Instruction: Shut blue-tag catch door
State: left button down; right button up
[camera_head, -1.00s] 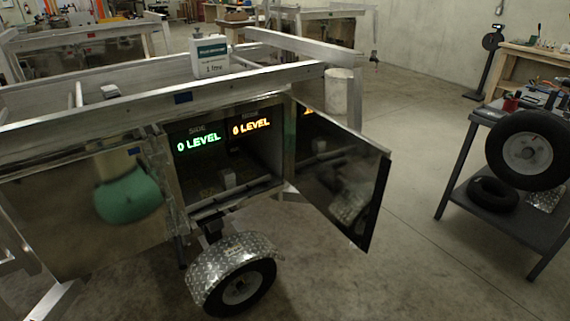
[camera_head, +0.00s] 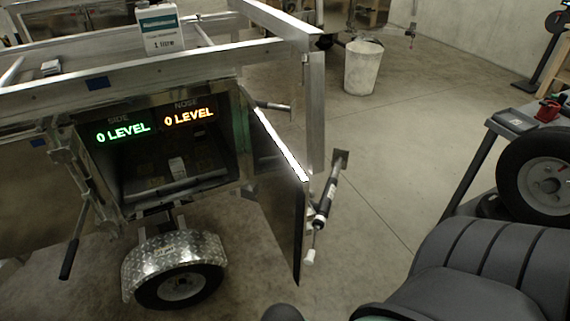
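Inside, two displays read "0 LEVEL", one green (camera_head: 123,131) under "SIDE" and one orange (camera_head: 188,116) under "NOSE". A lever with a black grip (camera_head: 70,257) hangs left of the opening. Neither gripper shows.
A wheel under a checker-plate fender (camera_head: 170,258) sits below the compartment. A rod with a black middle and white tip (camera_head: 325,205) stands just right of the door. A table with a tyre (camera_head: 540,180) is at the right. Open floor lies between.

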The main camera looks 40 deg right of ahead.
aim_at(279, 183)
jog(key=k+l, duration=0.1)
jog(key=l, duration=1.1)
jog(key=k+l, duration=0.15)
jog(key=l, duration=1)
jog(key=k+l+u, duration=0.75)
jog(key=k+l, duration=0.3)
